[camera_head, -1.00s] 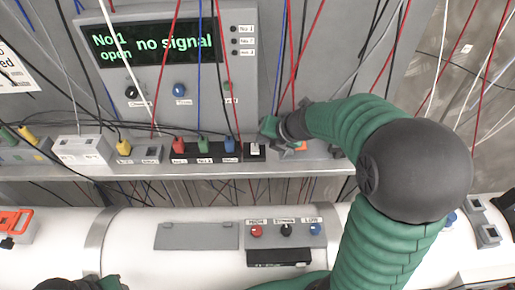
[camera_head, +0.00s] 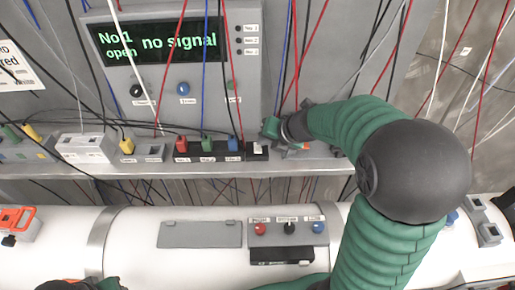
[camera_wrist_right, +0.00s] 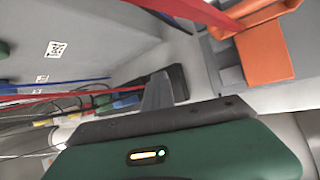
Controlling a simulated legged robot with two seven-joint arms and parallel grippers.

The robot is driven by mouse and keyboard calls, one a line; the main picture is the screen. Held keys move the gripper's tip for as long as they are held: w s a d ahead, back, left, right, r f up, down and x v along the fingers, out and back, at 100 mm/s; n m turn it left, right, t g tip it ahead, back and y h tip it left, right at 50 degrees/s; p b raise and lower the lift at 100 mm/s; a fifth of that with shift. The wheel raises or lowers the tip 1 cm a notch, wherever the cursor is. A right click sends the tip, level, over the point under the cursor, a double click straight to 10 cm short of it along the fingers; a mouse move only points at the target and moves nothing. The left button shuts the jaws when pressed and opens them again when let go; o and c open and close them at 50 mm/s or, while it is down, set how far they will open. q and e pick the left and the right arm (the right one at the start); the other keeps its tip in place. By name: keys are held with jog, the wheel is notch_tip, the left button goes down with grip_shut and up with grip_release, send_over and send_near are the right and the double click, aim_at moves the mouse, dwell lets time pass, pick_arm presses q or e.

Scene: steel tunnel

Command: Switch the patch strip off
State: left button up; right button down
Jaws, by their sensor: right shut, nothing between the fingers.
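The patch strip (camera_head: 193,158) is a black bar on the grey shelf in the head view, with red, green and blue plugs in it. A switch with a white part (camera_head: 257,149) sits at its right end. My right gripper (camera_head: 271,128) is shut and empty just above and right of that end; whether it touches cannot be told. In the wrist view its grey fingers (camera_wrist_right: 158,94) point at a black block (camera_wrist_right: 178,82), probably the strip's end. The switch position is unclear. A dark and green part of my left arm shows at the bottom left; its jaws cannot be made out.
A panel (camera_head: 187,110) above the strip has a display (camera_head: 155,38) reading "No 1 open no signal". Many cables hang in front. An orange part (camera_wrist_right: 265,50) lies beside my right gripper. A white pipe (camera_head: 130,255) with a knob box (camera_head: 288,230) runs below.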

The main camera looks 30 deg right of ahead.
pick_arm(q)
jog(key=shift+s+f, duration=0.1)
jog(key=shift+f, duration=0.1)
dwell(0.6)
jog(key=shift+d+r+p, duration=0.75)
jog(key=shift+r, duration=0.2)
